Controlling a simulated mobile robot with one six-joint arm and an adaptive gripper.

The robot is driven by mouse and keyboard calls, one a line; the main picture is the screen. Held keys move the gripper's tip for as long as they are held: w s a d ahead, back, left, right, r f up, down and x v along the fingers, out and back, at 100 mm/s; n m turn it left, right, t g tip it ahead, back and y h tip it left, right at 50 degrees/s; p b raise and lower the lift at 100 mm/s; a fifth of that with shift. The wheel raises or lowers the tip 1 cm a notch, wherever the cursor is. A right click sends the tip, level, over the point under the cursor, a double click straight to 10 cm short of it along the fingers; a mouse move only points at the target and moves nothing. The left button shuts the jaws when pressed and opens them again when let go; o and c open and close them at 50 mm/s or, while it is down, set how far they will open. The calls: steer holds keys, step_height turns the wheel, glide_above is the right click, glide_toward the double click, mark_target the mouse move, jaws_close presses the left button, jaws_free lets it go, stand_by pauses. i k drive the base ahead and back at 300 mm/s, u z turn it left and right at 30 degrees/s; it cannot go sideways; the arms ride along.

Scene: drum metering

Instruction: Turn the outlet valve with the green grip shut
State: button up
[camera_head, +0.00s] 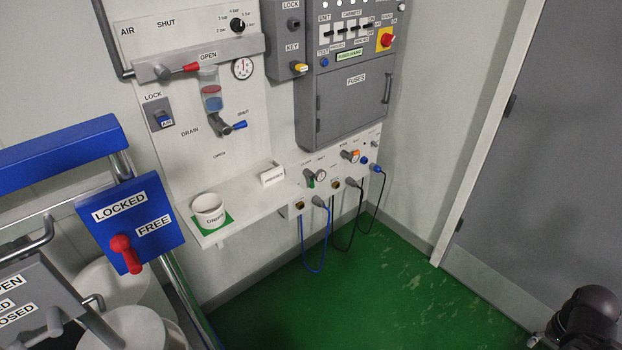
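I see no valve that clearly carries a green grip. A small green part (310,184) shows beside a round dial on the low socket panel, too small to tell what it is. At the lower left edge, a grey plate (35,290) with labels reading OPEN and, partly cut off, "OSED" has a grey handle (56,322) in front of it; no green shows on it. My gripper is not in view. A black rounded part at the lower right corner looks like part of my arm.
A blue plate (130,222) marked LOCKED and FREE bears a red lever. White drums (140,328) stand below. The wall board has a red-handled air valve (178,71) and blue-handled drain valve (228,127). A shelf (245,212) holds a cup. Cables hang over clear green floor.

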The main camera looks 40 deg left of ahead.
mark_target(310, 175)
steer(key=u, duration=0.35)
steer(key=i, duration=0.8)
steer(key=u, duration=0.85)
steer(key=i, duration=0.95)
steer(key=u, duration=0.4)
